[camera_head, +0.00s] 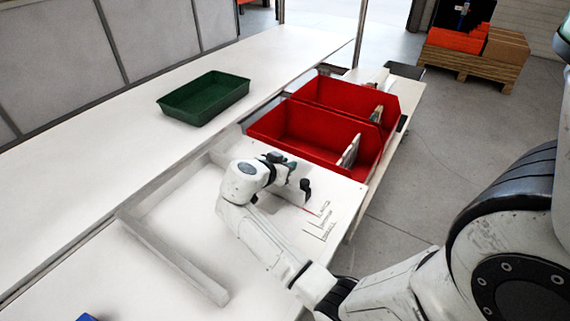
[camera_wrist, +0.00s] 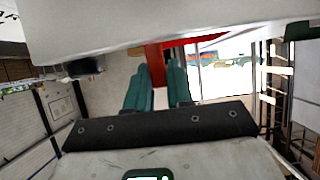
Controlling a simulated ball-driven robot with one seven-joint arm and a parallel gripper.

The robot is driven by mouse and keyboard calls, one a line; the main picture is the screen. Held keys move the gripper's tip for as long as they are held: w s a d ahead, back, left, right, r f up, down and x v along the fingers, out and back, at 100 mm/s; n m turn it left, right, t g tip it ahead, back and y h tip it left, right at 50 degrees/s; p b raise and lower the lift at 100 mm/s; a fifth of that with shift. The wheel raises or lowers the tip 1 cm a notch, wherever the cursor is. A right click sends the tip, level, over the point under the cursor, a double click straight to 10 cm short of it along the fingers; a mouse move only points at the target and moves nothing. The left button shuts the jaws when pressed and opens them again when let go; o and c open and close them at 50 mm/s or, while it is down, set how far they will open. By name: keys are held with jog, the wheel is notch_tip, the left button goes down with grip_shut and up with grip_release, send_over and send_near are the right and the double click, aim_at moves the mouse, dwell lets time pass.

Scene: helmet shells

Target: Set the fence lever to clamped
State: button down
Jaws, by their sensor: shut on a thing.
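My gripper (camera_head: 290,178) is over the right part of the white work table in the head view. In the wrist view its two teal fingers (camera_wrist: 157,88) are closed on either side of a red bar (camera_wrist: 155,66), which looks like the fence lever. The bar meets a wider red part (camera_wrist: 195,41) under the pale panel edge. In the head view my wrist covers most of the lever, so its exact setting cannot be told. A thin red mark and small printed lines with labels (camera_head: 325,215) show on the table beside the gripper.
Two red bins (camera_head: 315,131) stand just behind my gripper. A green tray (camera_head: 204,98) sits on the long white bench at the back left. A low pale rail (camera_head: 175,262) runs across the table left of my arm. The table between rail and arm is clear.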

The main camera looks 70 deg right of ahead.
jog(key=d+y+p, duration=0.1)
jog(key=y+p, duration=0.1)
jog(key=y, duration=0.1)
jog(key=shift+s+d+t+p, duration=0.15)
jog(key=shift+d+t+p, duration=0.2)
jog(key=shift+t, duration=0.05)
jog(key=y+p, duration=0.1)
jog(key=d+y+p, duration=0.1)
jog(key=f+y+p, duration=0.1)
jog(key=shift+s+d+f+t+y, duration=0.1)
jog(key=shift+s+d+t+y, duration=0.05)
jog(key=shift+d+t+y, duration=0.2)
jog(key=f+y+p, duration=0.1)
jog(key=f+t+y, duration=0.1)
jog(key=y, duration=0.1)
jog(key=shift+s+d+p, duration=0.15)
jog(key=shift+d+p, duration=0.25)
jog(key=shift+d+f+t+y, duration=0.15)
jog(key=shift+f+y, duration=0.3)
jog(key=shift+y, duration=0.4)
jog(key=shift+d+f+t+y, duration=0.1)
jog(key=shift+f+y, duration=0.35)
jog(key=shift+y, duration=0.35)
jog(key=shift+f, duration=0.1)
jog(key=c, duration=1.1)
grip_release()
jog(key=shift+s, duration=0.1)
